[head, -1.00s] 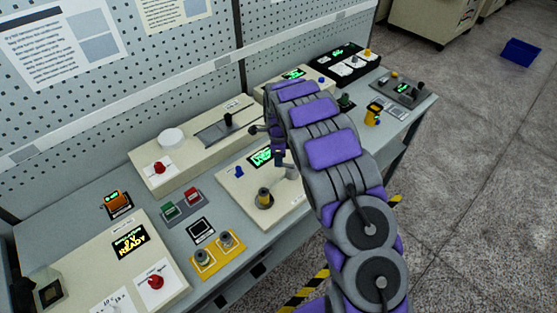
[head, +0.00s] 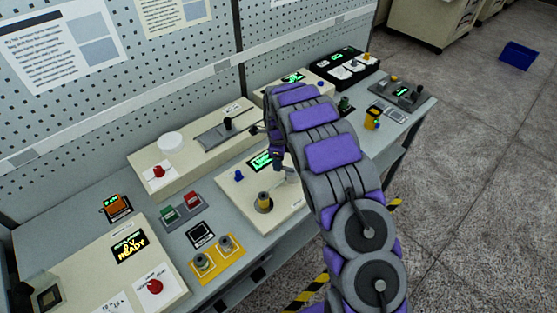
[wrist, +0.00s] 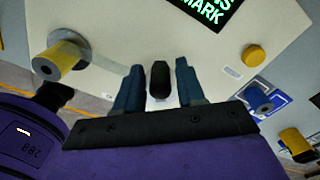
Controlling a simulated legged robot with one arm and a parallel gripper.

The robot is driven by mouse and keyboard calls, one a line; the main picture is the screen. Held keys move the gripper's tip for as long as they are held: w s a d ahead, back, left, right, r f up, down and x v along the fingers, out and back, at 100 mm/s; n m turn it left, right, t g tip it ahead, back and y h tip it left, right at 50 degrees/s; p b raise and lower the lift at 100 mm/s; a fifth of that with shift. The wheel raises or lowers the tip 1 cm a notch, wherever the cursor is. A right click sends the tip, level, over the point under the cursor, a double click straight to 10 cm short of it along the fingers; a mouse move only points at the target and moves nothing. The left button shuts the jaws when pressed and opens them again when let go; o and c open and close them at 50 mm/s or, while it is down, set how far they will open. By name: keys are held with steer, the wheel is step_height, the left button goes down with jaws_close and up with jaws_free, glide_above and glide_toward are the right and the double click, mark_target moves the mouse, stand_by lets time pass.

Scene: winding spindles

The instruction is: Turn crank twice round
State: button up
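The winding unit is a cream box (head: 230,192) with a green-lit screen (head: 262,160) and a yellow spool on a grey spindle (head: 264,201); the spool also shows in the wrist view (wrist: 58,60). A black upright knob (wrist: 159,80), apparently the crank handle, stands between my gripper's two blue-grey fingers. My gripper (wrist: 156,84) is open around it, with a narrow gap on each side. In the head view my gripper (head: 277,152) is over the right part of the unit. The crank's arm is mostly hidden.
A long cream unit with a red knob (head: 158,171) and slider (head: 227,124) lies behind. Red and green buttons (head: 181,208) and a yellow plate with two posts (head: 216,256) are to the left. A yellow knob (wrist: 253,55) is right of my fingers in the wrist view.

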steer(key=shift+o, duration=0.7)
step_height(320, 180, up, 17)
steer(key=p, duration=0.1)
steer(key=shift+r, duration=0.15)
steer(key=shift+w, duration=0.1)
